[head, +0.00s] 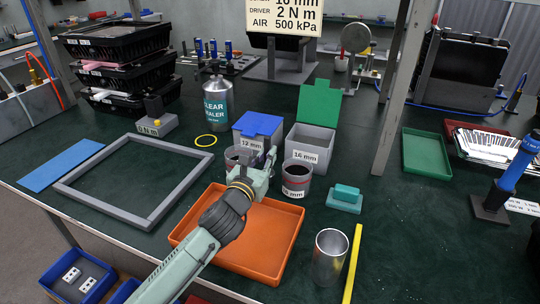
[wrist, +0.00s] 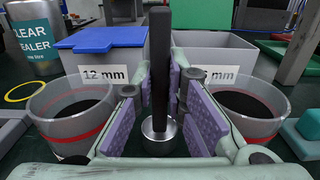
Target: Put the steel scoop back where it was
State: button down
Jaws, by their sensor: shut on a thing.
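My gripper (head: 262,172) is above the workbench, behind the orange tray. In the wrist view its purple-padded fingers (wrist: 162,105) are shut on the dark upright handle of the steel scoop (wrist: 160,60). The scoop's round shiny steel end (wrist: 159,132) shows low between the fingers. In the head view my gripper mostly hides the scoop. A clear cup with a red band and dark contents (wrist: 72,118) stands left of my gripper, and a similar cup (wrist: 236,115) stands right of it. Whether the scoop touches anything below is hidden.
Behind stand the 12 mm box with its blue lid down (head: 258,127) and the 16 mm box (head: 309,150) with its green lid raised. The orange tray (head: 262,262), a steel tumbler (head: 329,258), a teal block (head: 345,197) and a grey frame (head: 120,213) lie around.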

jog(key=shift+f, duration=0.25)
jog(key=shift+f+b, duration=0.15)
jog(key=shift+b, duration=0.15)
jog(key=c, duration=1.6)
grip_release()
jog(key=shift+c, duration=0.2)
